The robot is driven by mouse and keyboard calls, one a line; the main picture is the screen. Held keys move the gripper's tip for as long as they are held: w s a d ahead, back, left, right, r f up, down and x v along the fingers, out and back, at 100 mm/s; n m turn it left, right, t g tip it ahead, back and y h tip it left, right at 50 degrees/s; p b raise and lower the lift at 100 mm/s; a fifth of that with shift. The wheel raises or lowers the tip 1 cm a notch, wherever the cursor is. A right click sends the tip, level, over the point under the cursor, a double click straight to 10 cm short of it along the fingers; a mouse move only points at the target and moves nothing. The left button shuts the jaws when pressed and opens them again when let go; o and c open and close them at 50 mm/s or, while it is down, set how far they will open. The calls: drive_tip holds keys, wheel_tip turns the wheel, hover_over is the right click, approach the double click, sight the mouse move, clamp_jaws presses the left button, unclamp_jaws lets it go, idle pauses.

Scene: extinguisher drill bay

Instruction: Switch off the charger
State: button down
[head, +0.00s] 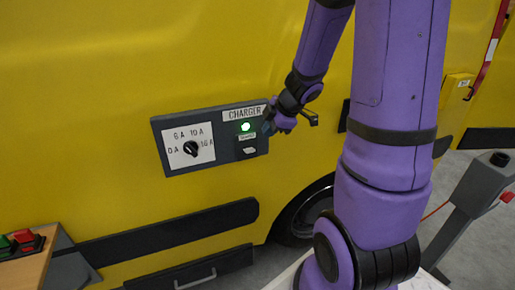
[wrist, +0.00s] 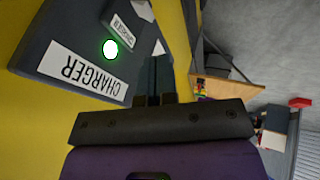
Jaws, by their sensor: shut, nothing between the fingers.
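The charger panel (head: 225,154) is a dark grey box on the yellow van side, with a CHARGER label (head: 243,113) that shows upside down in the wrist view (wrist: 82,68). Its green lamp (head: 246,127) is lit, also in the wrist view (wrist: 110,48). A small dark switch housing (head: 248,146) with a little label sits below the lamp. A black dial knob (head: 190,148) sits on a white ampere scale at the left; its exact setting is unclear. My gripper (head: 267,130) is shut and empty at the panel's right edge, its fingers (wrist: 155,75) close to the switch housing; contact cannot be told.
A wooden bench (head: 32,262) with red and green buttons stands at lower left. A grey pedestal (head: 474,195) stands at the right. Dark trim (head: 160,232) and a wheel (head: 305,215) lie below the panel. Yellow bodywork left of the panel is clear.

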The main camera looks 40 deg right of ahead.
drive_tip(key=shift+s+d+f+g, duration=0.15)
drive_tip(key=shift+s+f+g, duration=0.15)
drive_tip(key=shift+f, duration=0.1)
approach(248, 157)
wheel_tip(248, 157, down, 4)
drive_tip(key=a, duration=0.2)
drive_tip(key=shift+w+d+f, duration=0.15)
drive_tip(key=shift+w, duration=0.2)
drive_tip(key=shift+w+d+f, duration=0.15)
drive_tip(key=shift+w, duration=0.2)
drive_tip(key=shift+w+d+f, duration=0.15)
drive_tip(key=shift+w+f, duration=0.15)
drive_tip(key=shift+w, duration=0.35)
